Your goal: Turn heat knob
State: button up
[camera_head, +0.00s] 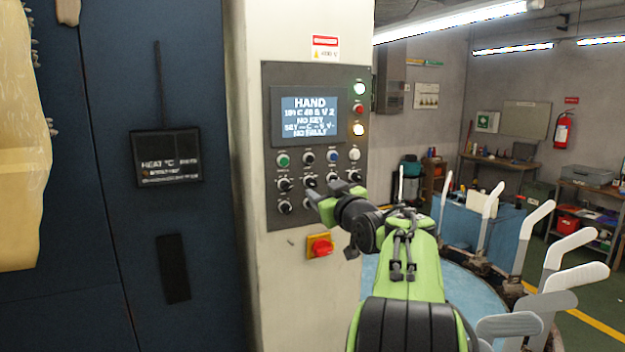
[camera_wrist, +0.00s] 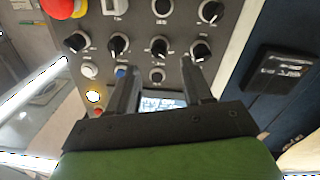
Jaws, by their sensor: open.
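The control panel (camera_head: 268,150) carries rows of black rotary knobs with white marks. I cannot read their labels, so I cannot tell which one is the heat knob. A lower-left knob (camera_head: 284,207) and one above it (camera_head: 284,185) show in the head view. My gripper (camera_head: 325,198) is in front of the lower knobs and hides some of them. In the wrist view the panel appears upside down. There my open gripper (camera_wrist: 161,82) has its two dark fingers apart, with nothing held between them. A row of knobs, including one near the middle (camera_wrist: 160,46), lies just beyond the fingertips.
A lit display (camera_head: 308,117) sits above the knobs. A red rotary switch on a yellow plate (camera_head: 320,247) is below the panel. A dark blue machine wall (camera_head: 110,80) stands at left. White sock forms (camera_head: 538,220) ring a blue round table at right.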

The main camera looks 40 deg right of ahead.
aim_at(314, 184)
jog(key=p+x, duration=0.1)
jog(key=x, duration=0.4)
jog(key=shift+w+d+r+p, duration=0.1)
jog(key=shift+w+d+p, duration=0.05)
jog(key=shift+w+p, duration=0.25)
jog(key=shift+s, duration=0.1)
jog(key=shift+c, duration=0.9)
grip_shut()
